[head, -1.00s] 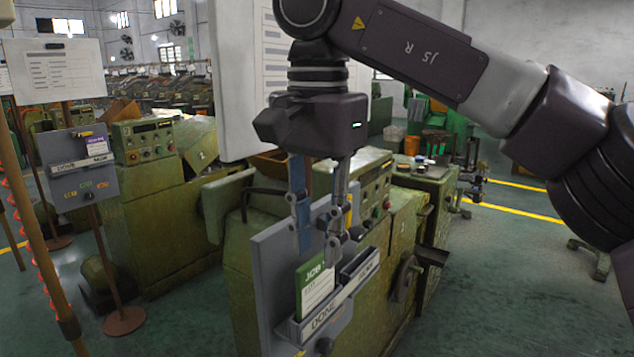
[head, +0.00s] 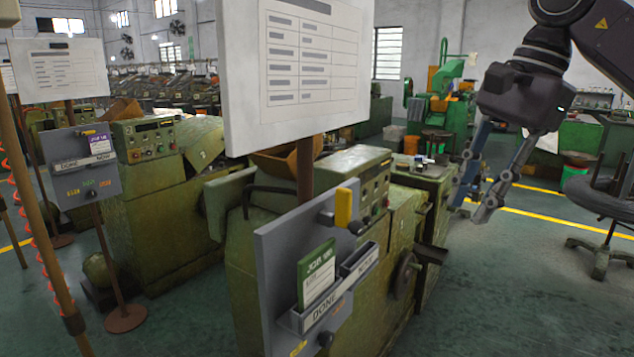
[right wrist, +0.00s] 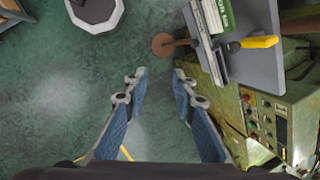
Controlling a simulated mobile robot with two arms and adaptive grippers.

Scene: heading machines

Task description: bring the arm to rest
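My right gripper (head: 472,206) hangs in the air at the upper right of the head view, to the right of the grey card board (head: 277,262). Its two blue-padded fingers are apart with nothing between them; the right wrist view (right wrist: 159,80) shows the same gap. A green and white job card (head: 316,276) stands in the left pocket, labelled DONE, of the board. The card (right wrist: 219,14) and the board (right wrist: 258,55) also show at the top of the right wrist view. My left gripper is out of view.
A white sign (head: 299,65) stands on a post behind the board. A yellow-handled lever (head: 343,207) sticks out from the board. Green machines (head: 160,225) fill the left and middle. Open floor lies at the lower right.

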